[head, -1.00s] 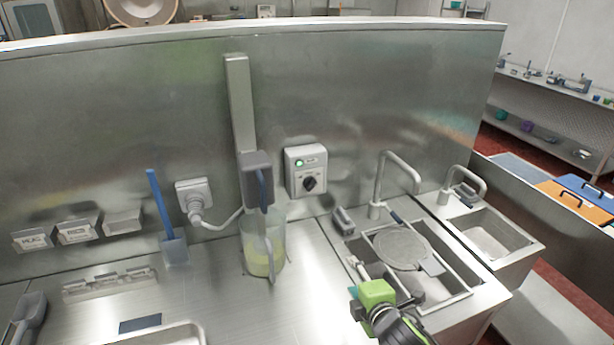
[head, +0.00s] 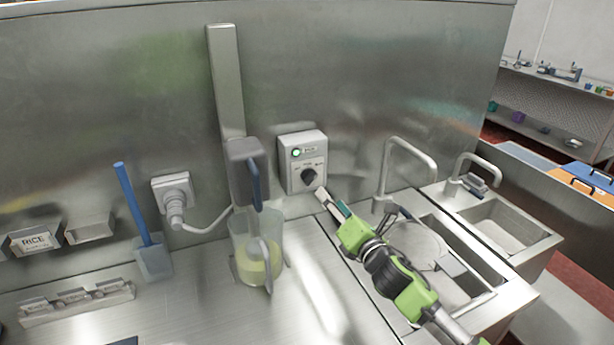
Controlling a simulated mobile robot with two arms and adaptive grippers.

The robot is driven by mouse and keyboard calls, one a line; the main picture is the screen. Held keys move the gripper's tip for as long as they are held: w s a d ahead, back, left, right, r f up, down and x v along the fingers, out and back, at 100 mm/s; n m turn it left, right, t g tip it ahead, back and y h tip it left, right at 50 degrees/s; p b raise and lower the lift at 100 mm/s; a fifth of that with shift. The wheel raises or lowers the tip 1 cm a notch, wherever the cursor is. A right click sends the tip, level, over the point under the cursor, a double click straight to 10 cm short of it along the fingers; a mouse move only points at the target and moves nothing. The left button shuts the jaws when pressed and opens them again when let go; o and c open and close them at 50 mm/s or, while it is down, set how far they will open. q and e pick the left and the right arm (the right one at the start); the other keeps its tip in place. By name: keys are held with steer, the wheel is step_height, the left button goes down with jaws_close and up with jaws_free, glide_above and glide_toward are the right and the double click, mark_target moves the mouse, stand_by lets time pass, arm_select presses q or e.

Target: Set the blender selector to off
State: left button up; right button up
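The selector is a black rotary knob (head: 309,177) on the light grey control box (head: 302,158) fixed to the steel back wall. A small green light glows at the box's upper left. The knob's setting is too small to read. The blender (head: 246,163) hangs on a wall column left of the box, its lower end over a clear jug (head: 258,252) with yellowish contents. My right gripper (head: 333,202), on a green and black arm, is just below and right of the knob, apart from it. Its finger opening is unclear. My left gripper is not in view.
A sink (head: 455,270) with a tap (head: 405,150) lies right, partly behind my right arm. A socket with plug and cable (head: 174,200) is left of the blender. A blue-handled tool (head: 134,205) and labelled bins (head: 35,240) stand further left. The counter before the jug is mostly clear.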

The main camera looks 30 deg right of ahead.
mark_target(313, 179)
steer(key=w, duration=0.2)
steer(key=w+b, duration=0.1)
steer(key=w, duration=0.3)
steer(key=shift+w+d+f+b, duration=0.15)
steer(key=shift+w+d+b, duration=0.1)
steer(key=shift+w+b, duration=0.1)
steer(key=w+b, duration=0.1)
steer(key=w, duration=0.3)
steer(key=shift+d, duration=0.1)
steer(key=shift+w, duration=0.25)
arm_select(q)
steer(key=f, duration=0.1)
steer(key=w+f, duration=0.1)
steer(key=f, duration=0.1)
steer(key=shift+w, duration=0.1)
arm_select(e)
steer(key=shift+w, duration=0.1)
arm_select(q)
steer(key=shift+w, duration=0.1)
arm_select(e)
jaws_close()
